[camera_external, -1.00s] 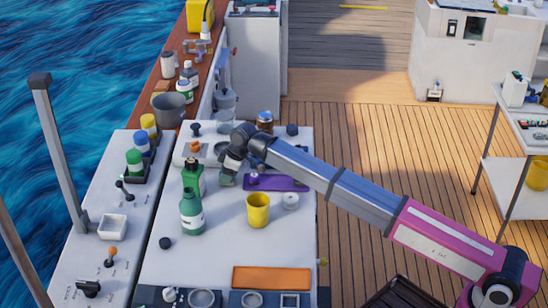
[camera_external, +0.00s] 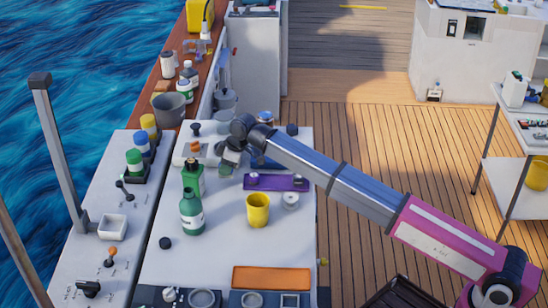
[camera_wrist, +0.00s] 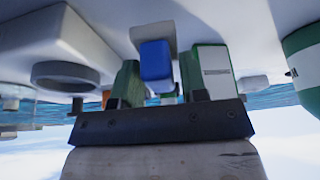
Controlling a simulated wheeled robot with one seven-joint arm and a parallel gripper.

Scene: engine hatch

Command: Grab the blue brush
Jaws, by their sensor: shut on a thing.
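My gripper (camera_external: 228,158) is over the far part of the white worktop, behind the two green bottles (camera_external: 192,210). In the wrist view its two green fingers stand on either side of a blue block, and the gripper (camera_wrist: 158,75) is shut on it. This block looks like part of the blue brush (camera_wrist: 156,60). A grey piece shows just beyond it, perhaps more of the brush. The brush cannot be made out clearly in the external view, where the wrist hides it.
A purple tray (camera_external: 275,182), a yellow cup (camera_external: 258,210) and a white round piece (camera_external: 291,200) stand right of the bottles. An orange tray (camera_external: 271,279) lies at the near edge. A dark blue flat thing (camera_external: 258,160) shows beneath my arm. The worktop's near middle is clear.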

